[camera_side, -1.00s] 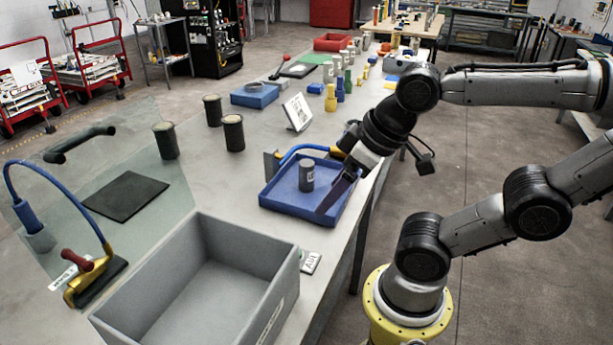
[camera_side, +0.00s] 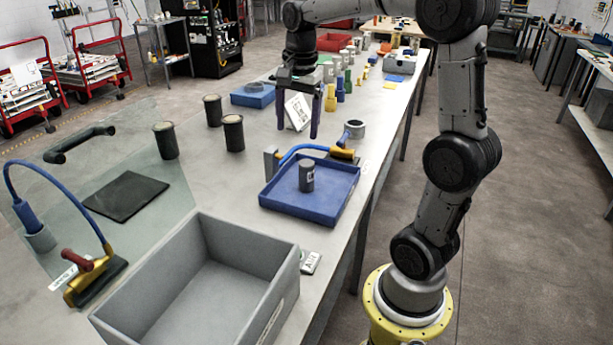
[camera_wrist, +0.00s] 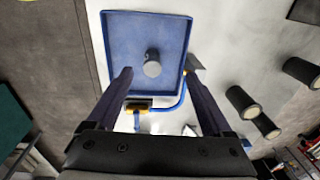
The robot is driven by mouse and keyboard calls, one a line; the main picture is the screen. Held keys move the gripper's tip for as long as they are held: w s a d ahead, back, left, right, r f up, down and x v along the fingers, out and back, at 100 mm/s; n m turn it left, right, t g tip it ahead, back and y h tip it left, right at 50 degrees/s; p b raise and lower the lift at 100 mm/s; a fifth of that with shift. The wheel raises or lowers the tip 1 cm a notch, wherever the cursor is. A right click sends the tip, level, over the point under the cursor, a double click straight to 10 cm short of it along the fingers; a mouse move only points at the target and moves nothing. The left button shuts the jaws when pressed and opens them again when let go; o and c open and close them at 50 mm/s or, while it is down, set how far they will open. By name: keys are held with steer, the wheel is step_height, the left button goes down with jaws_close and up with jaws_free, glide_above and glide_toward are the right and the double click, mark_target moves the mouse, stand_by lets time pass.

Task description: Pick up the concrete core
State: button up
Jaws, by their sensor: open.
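The concrete core is a small grey cylinder (camera_side: 306,178) with a pale label, standing upright in the shallow blue tray (camera_side: 335,210). In the wrist view the core (camera_wrist: 152,68) shows inside the tray (camera_wrist: 109,45), ahead of the fingertips and roughly between their lines. My gripper (camera_side: 315,132) points down with its fingers apart and nothing between them. It hangs above the table behind the tray, higher than the core and apart from it. In the wrist view my gripper (camera_wrist: 162,75) also shows both fingers spread and empty.
A yellow-and-blue tool (camera_side: 342,154) lies just behind the tray. A grey bin (camera_side: 275,250) stands in front. Several dark cylinders, such as one with a pale top (camera_side: 234,135), stand to the left. A white sign (camera_side: 298,112) stands close to the gripper's fingers.

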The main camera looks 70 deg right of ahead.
steer(key=m, duration=0.1)
glide_above(306, 177)
steer(key=d, duration=0.2)
steer(key=f, duration=0.3)
steer(key=shift+w+f+g, duration=0.2)
steer(key=shift+f+g, duration=0.2)
step_height(306, 177, down, 8)
steer(key=shift+r, duration=0.2)
steer(key=shift+w+f, duration=0.15)
steer(key=shift+f, duration=2.8)
steer(key=shift+r, duration=0.1)
jaws_close()
